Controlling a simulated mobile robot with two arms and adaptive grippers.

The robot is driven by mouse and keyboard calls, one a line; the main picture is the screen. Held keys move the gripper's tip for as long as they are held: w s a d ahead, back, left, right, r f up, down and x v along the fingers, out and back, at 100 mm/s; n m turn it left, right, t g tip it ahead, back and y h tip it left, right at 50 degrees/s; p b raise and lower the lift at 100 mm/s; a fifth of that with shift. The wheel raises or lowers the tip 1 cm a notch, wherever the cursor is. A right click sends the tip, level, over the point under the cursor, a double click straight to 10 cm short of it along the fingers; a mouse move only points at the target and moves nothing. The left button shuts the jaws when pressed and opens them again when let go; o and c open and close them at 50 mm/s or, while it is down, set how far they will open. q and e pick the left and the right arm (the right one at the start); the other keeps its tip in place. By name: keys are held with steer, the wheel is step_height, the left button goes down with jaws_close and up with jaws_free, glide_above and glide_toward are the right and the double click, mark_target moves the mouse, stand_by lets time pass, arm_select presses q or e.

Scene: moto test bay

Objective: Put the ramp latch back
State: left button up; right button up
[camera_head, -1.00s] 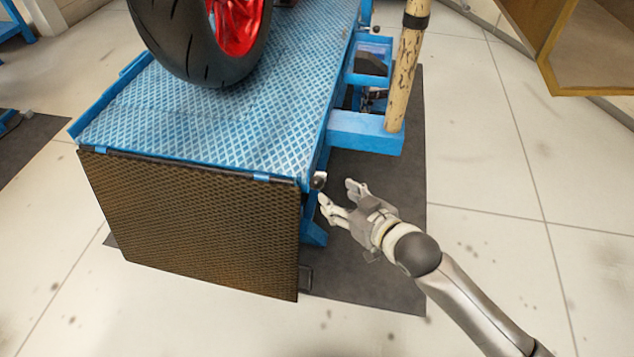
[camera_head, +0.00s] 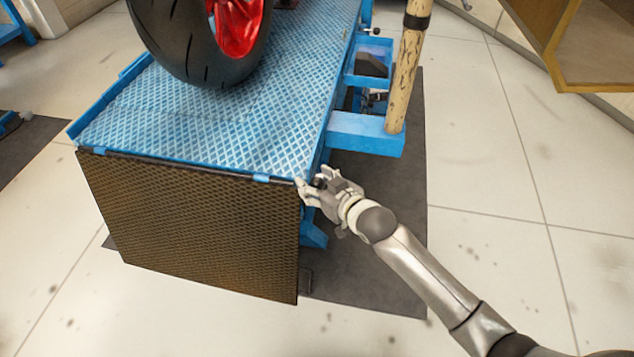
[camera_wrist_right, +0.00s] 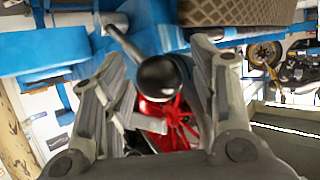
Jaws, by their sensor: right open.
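The ramp latch (camera_wrist_right: 128,45) is a grey rod with a black ball knob (camera_wrist_right: 158,76), at the corner of the blue lift in the right wrist view. In the head view the knob (camera_head: 319,182) is mostly hidden by my gripper. My right gripper (camera_head: 313,184) is open, with its fingers on either side of the knob; the right wrist view shows the knob between the open fingers (camera_wrist_right: 158,85). Whether a finger touches it I cannot tell. The dark mesh ramp (camera_head: 195,225) hangs down at the lift's front end. My left gripper is not in view.
The blue lift platform (camera_head: 230,125) carries a motorcycle wheel with a red rim (camera_head: 238,25). A blue side bracket (camera_head: 365,133) and a wooden post (camera_head: 408,75) stand beyond my right gripper. A dark mat (camera_head: 385,240) lies under the lift. The floor on the right is clear.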

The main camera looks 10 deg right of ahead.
jaws_close()
steer(key=shift+w+r+g+p, duration=0.15)
steer(key=shift+r+g+p, duration=0.25)
steer(key=shift+p, duration=0.85)
steer(key=shift+w+m+p, duration=0.15)
steer(key=shift+m+p, duration=0.15)
steer(key=shift+p, duration=0.25)
jaws_free()
steer(key=shift+a, duration=0.1)
